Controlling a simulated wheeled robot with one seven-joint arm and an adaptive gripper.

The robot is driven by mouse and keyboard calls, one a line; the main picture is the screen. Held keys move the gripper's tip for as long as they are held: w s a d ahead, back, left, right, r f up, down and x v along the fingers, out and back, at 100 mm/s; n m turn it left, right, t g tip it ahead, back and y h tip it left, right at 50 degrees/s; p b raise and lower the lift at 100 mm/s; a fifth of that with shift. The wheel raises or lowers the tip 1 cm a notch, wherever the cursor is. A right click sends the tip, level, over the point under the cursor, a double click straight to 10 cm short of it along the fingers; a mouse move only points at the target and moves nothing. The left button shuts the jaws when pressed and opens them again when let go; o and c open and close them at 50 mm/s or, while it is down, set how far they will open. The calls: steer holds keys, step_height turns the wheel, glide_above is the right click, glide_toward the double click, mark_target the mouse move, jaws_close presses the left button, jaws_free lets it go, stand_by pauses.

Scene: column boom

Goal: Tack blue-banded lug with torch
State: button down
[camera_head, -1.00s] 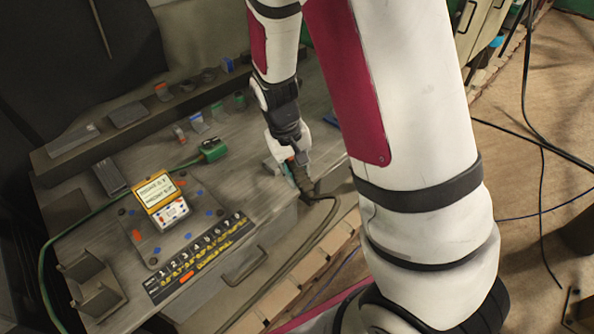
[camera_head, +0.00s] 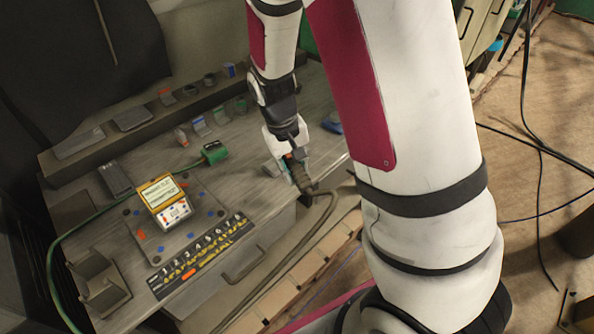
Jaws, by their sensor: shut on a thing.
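My gripper (camera_head: 292,151) is at the front right of the grey workbench (camera_head: 228,170). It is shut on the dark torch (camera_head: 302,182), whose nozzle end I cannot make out. A cable (camera_head: 325,212) hangs from the torch beyond the bench's front edge. Small lugs with coloured bands stand in a row on the bench, left of my gripper and apart from it. One of them looks blue-banded (camera_head: 199,126), another looks green-banded (camera_head: 240,104). A piece with a blue face (camera_head: 229,71) stands on the raised back ledge. The bands are small and hard to read.
A yellow-framed display unit (camera_head: 164,200) stands on a plate at the bench's left. A green clamp (camera_head: 214,153) with a green cable lies behind it. A numbered strip (camera_head: 200,256) runs along the front. A bracket (camera_head: 100,282) stands at the front left. Loose cables cross the floor.

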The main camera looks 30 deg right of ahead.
steer(key=shift+s+a+r+p, duration=0.1)
steer(key=shift+s+r+p, duration=0.15)
steer(key=shift+r+p, duration=0.45)
steer(key=shift+s+a+r+p, duration=0.1)
steer(key=shift+s+r+p, duration=0.2)
steer(key=shift+r, duration=0.75)
steer(key=shift+s+a+r+p, duration=0.1)
steer(key=shift+s+r+p, duration=0.1)
steer(key=shift+r+p, duration=0.5)
steer(key=shift+r, duration=0.15)
steer(key=w+a+f, duration=0.1)
steer(key=w+f, duration=0.1)
steer(key=w, duration=0.5)
steer(key=w+a+f+n+b, duration=0.1)
steer(key=w+a+f, duration=0.1)
steer(key=w, duration=0.5)
steer(key=shift+a+f+b, duration=0.3)
